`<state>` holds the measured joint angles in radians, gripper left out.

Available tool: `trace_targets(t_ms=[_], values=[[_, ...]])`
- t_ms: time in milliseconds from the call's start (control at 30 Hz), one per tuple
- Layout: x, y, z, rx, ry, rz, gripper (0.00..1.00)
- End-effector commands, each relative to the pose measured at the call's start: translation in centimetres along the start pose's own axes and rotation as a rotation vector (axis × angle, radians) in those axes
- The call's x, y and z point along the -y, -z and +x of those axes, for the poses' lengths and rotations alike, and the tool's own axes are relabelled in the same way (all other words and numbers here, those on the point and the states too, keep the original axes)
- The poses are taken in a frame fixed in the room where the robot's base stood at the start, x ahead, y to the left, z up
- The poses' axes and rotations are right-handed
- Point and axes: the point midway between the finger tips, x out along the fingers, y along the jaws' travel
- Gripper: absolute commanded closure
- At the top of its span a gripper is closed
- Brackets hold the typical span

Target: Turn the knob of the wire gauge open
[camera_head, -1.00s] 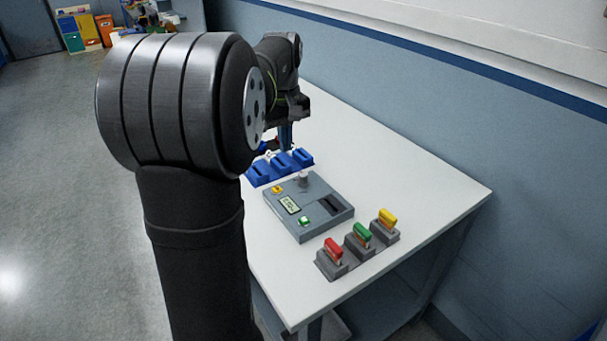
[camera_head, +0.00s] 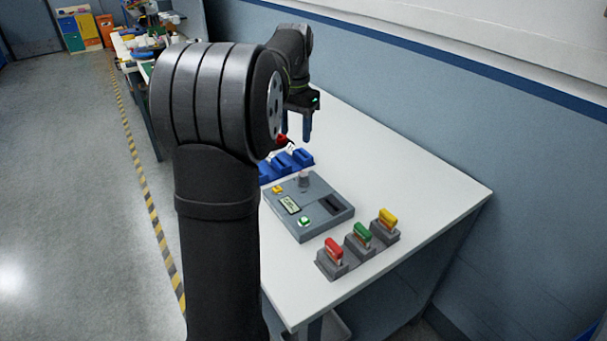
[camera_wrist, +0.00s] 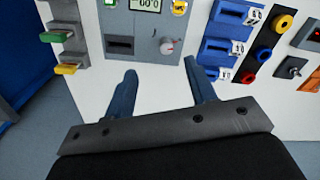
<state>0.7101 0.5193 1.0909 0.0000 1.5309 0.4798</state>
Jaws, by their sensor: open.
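The wire gauge (camera_head: 318,222) is a flat grey box on the white table, with a small display, a dark slot, a yellow button and a green button. My gripper (camera_head: 294,137) is open and empty, above the table and behind the gauge in the head view. Its two blue fingers (camera_wrist: 160,66) are apart and touch nothing visible.
Blue holders (camera_head: 287,164) stand beside the gauge. Grey blocks with red, green and yellow clips (camera_head: 360,243) stand near the front edge. A wall (camera_head: 450,120) runs along the right. In the wrist view, a yellow-ringed button (camera_wrist: 284,24) and a switch (camera_wrist: 291,68) lie at right.

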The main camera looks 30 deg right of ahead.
Motion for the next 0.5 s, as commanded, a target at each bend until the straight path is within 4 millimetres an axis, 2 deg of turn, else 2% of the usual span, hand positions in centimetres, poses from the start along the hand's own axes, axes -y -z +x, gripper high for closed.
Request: trace_targets(t_ms=[300, 500], values=[[0.3, 2.9, -0.1, 0.000, 0.000, 0.670, 0.49], [0.4, 3.9, -0.1, 0.000, 0.000, 0.941, 0.49]])
